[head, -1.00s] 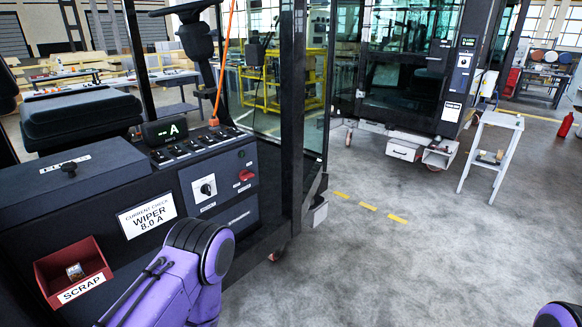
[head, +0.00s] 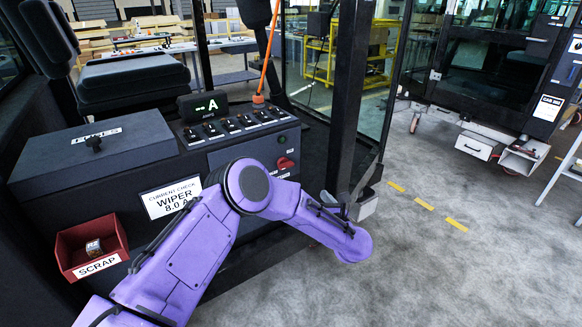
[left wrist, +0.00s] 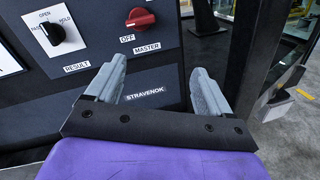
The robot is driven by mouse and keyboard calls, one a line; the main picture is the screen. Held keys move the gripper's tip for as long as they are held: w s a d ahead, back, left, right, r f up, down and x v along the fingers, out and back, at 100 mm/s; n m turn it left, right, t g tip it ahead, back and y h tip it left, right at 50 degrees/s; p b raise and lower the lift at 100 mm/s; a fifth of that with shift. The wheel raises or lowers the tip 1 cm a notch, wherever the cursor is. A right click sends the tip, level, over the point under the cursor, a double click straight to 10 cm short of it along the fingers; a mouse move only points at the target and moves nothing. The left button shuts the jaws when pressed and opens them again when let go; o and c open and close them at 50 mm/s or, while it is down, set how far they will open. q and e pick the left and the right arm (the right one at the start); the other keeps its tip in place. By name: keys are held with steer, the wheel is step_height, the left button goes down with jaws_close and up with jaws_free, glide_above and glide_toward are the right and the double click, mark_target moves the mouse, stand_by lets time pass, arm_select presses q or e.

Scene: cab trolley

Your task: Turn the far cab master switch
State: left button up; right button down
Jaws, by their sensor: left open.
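A red master switch (head: 285,163) sits on the front panel of the near cab. It shows larger in the left wrist view (left wrist: 138,18), with OFF and MASTER labels. The far cab (head: 490,60) stands at the upper right; its side control panel (head: 570,72) is cut by the picture edge, and no red switch can be made out on it. My left gripper (head: 336,203) is low before the near cab, beside its dark post. In the left wrist view its fingers (left wrist: 158,70) are apart and empty, below the red switch. My right gripper is out of view.
The near panel also has a black RESULT knob (left wrist: 52,34), a row of toggles (head: 230,126) and a WIPER 8.0 A card (head: 172,197). A red scrap bin (head: 90,247) hangs at left. Grey floor (head: 450,270) with yellow dashes lies open at right.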

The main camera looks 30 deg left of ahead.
mark_target(288, 166)
arm_select(q)
steer(key=w+a+r+n+g+p, duration=0.1)
steer(key=a+n, duration=0.1)
steer(key=a, duration=0.2)
steer(key=w+a+r+n+g+y+p, duration=0.1)
steer(key=w+a+n, duration=0.1)
steer(key=a, duration=0.2)
steer(key=w+a+r+n+p, duration=0.1)
steer(key=a+r+n, duration=0.1)
steer(key=a, duration=0.1)
steer(key=shift+w+a+g, duration=0.2)
steer(key=shift+a+g, duration=0.2)
steer(key=shift+w+a, duration=0.15)
steer(key=shift+a, duration=0.1)
steer(key=c, duration=1)
steer(key=shift+c, duration=0.2)
steer(key=shift+f, duration=0.1)
